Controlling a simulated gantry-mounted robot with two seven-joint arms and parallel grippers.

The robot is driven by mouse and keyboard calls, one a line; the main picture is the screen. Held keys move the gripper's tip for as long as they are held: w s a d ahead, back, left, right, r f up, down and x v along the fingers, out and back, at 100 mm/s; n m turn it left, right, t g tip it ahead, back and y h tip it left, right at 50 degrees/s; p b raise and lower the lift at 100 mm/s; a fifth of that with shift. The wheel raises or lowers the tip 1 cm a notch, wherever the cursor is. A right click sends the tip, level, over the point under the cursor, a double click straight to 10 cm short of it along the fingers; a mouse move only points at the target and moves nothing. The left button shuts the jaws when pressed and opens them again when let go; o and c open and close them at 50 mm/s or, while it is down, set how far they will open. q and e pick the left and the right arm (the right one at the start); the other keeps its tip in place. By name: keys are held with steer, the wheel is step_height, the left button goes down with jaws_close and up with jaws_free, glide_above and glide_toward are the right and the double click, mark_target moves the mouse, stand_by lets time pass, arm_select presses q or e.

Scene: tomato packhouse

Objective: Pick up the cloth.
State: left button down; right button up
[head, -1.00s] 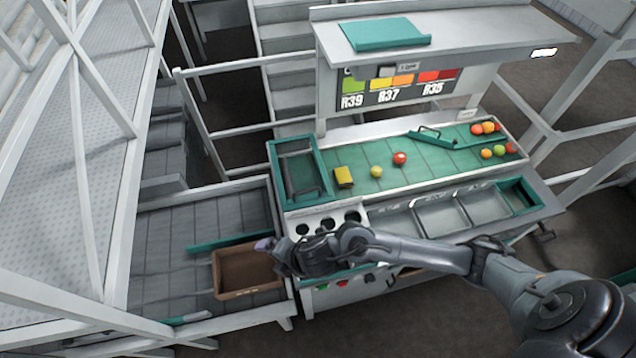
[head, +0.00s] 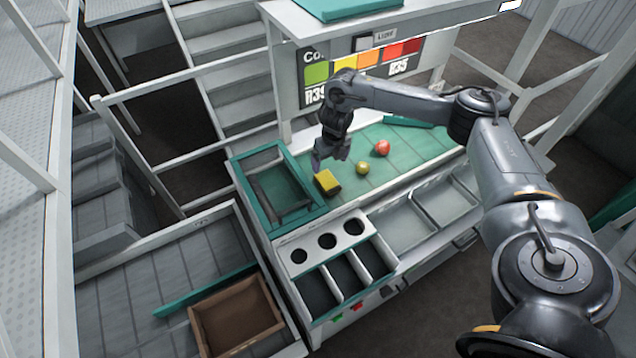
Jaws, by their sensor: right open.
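The cloth (head: 328,182) looks like a small yellow folded block. It lies on the green sorting surface, just right of the teal-framed tray. My right gripper (head: 330,159) hangs above the cloth, pointing down with its jaws open and empty. My left gripper is not in view.
A yellow-green tomato (head: 362,168) and a red tomato (head: 382,147) lie right of the cloth. The teal-framed tray (head: 240,178) is close on the left. A panel with three holes (head: 312,240) is in front. A brown crate (head: 208,340) sits lower left.

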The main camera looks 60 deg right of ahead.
mark_target(327, 180)
step_height(327, 180, down, 4)
steer(key=shift+r, duration=0.15)
steer(key=shift+w+d+f, duration=0.1)
steer(key=shift+w+f, duration=0.05)
steer(key=shift+f, duration=1.5)
steer(key=shift+w+d+f, duration=0.1)
steer(key=shift+w+f, duration=0.05)
steer(key=shift+f, duration=1.5)
steer(key=c, duration=1.1)
steer(key=shift+c, duration=0.2)
steer(key=shift+r, duration=0.2)
